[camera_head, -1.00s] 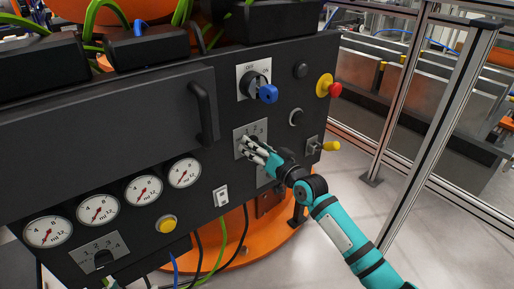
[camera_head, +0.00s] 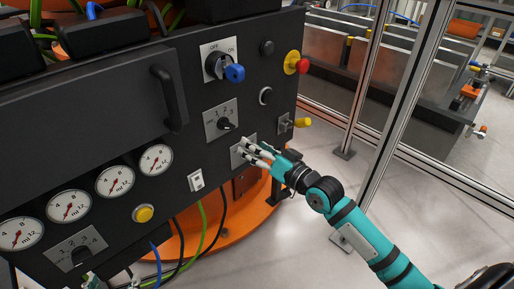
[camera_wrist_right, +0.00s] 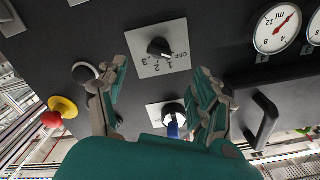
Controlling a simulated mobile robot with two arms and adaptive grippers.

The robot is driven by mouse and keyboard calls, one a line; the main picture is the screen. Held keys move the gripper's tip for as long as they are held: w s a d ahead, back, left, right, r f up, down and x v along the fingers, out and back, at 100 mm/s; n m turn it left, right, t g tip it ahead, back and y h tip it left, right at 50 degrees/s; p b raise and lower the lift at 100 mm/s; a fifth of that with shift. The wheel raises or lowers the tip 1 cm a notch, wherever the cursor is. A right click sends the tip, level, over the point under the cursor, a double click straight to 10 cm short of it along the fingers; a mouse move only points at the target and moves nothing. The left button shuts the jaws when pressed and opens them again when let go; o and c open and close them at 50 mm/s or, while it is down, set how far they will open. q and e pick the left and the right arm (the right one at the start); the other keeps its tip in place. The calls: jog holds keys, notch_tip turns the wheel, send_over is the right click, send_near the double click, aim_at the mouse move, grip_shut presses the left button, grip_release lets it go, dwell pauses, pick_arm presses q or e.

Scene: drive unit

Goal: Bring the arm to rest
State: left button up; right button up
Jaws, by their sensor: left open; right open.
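My right gripper (camera_head: 250,151) is open and empty, its fingers pointing left towards the black control panel (camera_head: 105,80). It overlaps a small grey plate, partly hidden, below the numbered rotary switch (camera_head: 227,125); I cannot tell whether it touches. In the right wrist view my right gripper (camera_wrist_right: 160,80) has its fingers spread wide, with the numbered switch (camera_wrist_right: 160,48) seen beyond the gap. My right arm (camera_head: 362,240) reaches in from the lower right. Only the fingertips of my left gripper (camera_head: 106,282) show at the bottom edge, left of centre, near the lower numbered switch.
Cables hang below.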

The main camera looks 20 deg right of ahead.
dwell(0.3)
